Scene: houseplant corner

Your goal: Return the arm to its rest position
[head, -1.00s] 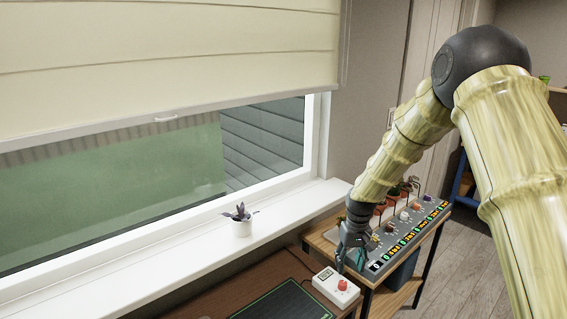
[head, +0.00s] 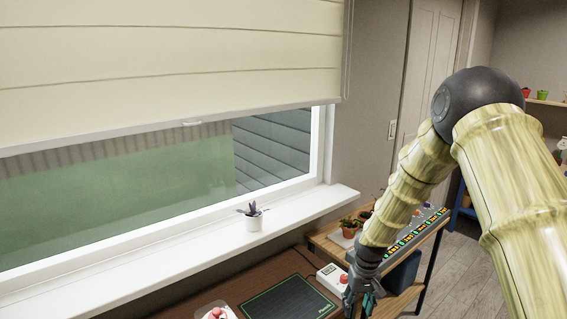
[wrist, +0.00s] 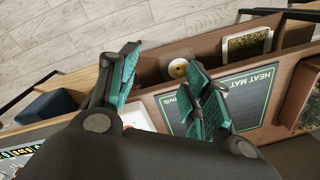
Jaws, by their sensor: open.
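My gripper (head: 362,300) is at the lower right of the head view, in front of the desk and just right of the white box with a red knob (head: 332,277). In the wrist view my gripper (wrist: 165,88) has its teal-padded fingers spread apart, with nothing between them. The arm reaches in from the right and bends down at its dark elbow joint. Part of the wooden side table is hidden behind the arm.
A dark heat mat (head: 290,300) lies on the brown desk; its lettering shows in the wrist view (wrist: 262,85). A small potted plant (head: 253,218) stands on the white windowsill (head: 190,255). The side table (head: 325,240) carries pots and a labelled strip. Floor (wrist: 60,35) is clear beyond the desk.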

